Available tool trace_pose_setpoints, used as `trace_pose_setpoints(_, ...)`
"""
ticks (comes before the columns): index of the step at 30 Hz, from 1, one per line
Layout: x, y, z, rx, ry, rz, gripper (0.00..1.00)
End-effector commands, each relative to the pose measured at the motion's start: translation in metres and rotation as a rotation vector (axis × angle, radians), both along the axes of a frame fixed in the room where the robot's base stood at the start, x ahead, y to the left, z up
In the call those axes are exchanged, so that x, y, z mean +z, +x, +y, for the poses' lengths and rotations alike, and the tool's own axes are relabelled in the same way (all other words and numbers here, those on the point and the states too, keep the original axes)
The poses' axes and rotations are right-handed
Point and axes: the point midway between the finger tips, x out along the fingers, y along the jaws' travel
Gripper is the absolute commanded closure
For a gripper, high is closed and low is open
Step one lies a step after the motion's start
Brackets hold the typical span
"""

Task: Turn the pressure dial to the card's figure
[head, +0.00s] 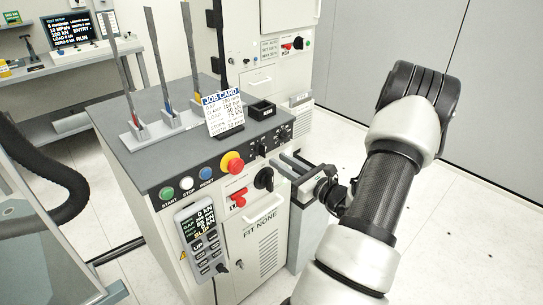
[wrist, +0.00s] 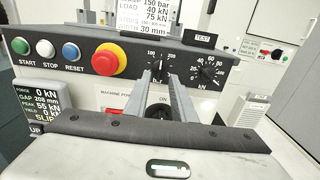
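The pressure dial, a small black knob with a white scale, sits on the console's dark front strip in the head view (head: 262,150). It also shows in the wrist view (wrist: 156,60), just beyond my fingertips and partly hidden by them; its setting cannot be read. The job card (head: 222,112) stands on the console top; in the wrist view the card (wrist: 146,14) shows 150 bar, 40 kN, 75 kN and 30 mm. My gripper (head: 287,163) is in front of the panel, its fingers apart and empty. In the wrist view the fingertips (wrist: 164,78) point towards the dial.
A kN dial (wrist: 208,72) is right of the pressure dial. The red stop button (head: 232,162) is to its left. A black power switch (head: 264,179) is below. Several metal strips stand in a rack (head: 160,128) on the console. The floor at right is clear.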

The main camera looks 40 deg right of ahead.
Motion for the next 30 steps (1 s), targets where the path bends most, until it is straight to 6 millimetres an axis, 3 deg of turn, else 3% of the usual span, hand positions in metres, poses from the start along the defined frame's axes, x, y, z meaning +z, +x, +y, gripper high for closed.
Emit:
trace_pose_setpoints(6, 0.000, -0.056, -0.005, -0.005, 0.001, 0.000, 0.77)
trace_pose_setpoints(12, 0.000, -0.092, -0.008, -0.003, 0.000, 0.001, 0.77)
trace_pose_setpoints(18, 0.000, -0.108, -0.009, -0.001, 0.000, 0.000, 0.77)
trace_pose_setpoints(30, 0.000, -0.109, -0.009, 0.000, 0.000, 0.000, 0.77)
